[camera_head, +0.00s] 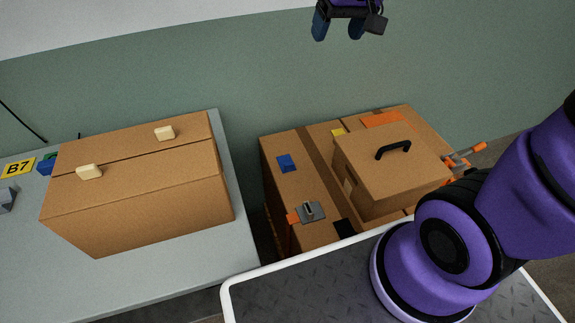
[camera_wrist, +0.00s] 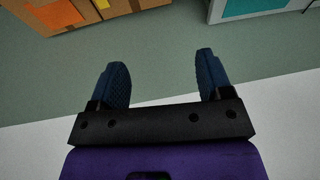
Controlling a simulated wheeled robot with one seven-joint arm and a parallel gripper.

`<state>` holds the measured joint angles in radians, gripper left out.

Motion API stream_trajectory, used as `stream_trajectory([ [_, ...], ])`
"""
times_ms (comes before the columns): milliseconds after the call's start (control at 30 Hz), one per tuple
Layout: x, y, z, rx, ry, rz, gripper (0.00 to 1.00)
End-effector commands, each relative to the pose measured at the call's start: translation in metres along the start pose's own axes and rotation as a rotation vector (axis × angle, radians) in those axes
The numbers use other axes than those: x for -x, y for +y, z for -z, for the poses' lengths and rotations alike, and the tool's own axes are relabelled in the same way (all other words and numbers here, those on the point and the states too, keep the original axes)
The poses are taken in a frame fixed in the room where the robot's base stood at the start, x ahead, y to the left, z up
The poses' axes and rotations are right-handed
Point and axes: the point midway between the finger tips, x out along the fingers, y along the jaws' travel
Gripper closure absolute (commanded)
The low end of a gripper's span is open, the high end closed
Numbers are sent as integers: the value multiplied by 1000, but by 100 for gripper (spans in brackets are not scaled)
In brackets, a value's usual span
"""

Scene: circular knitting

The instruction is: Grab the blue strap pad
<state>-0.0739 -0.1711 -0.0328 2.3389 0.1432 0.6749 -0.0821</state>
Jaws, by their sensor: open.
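A small blue pad (camera_head: 287,163) lies flat on top of a brown box (camera_head: 283,195) in the middle of the head view. It looks like the blue strap pad. My gripper (camera_head: 339,32) is at the top of the head view, apart from the pad and above the boxes in the picture. In the wrist view my gripper (camera_wrist: 161,68) has its two blue fingers spread wide with nothing between them. I cannot make out the blue pad in the wrist view.
A box with a black handle (camera_head: 393,149) stands right of the pad. A grey latch (camera_head: 310,211) sits below the pad. At left, a large box (camera_head: 137,190) with two cream tabs stands on a grey table (camera_head: 150,285). A yellow B7 label (camera_head: 17,168) lies beside it.

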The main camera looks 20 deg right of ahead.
Motion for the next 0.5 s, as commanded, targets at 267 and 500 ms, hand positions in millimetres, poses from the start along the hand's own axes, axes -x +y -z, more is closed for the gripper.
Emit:
stream_trajectory([
  [267,-90,-4,45,-12,-76,12,28],
  [500,-179,-6,66,-22,-134,5,28],
])
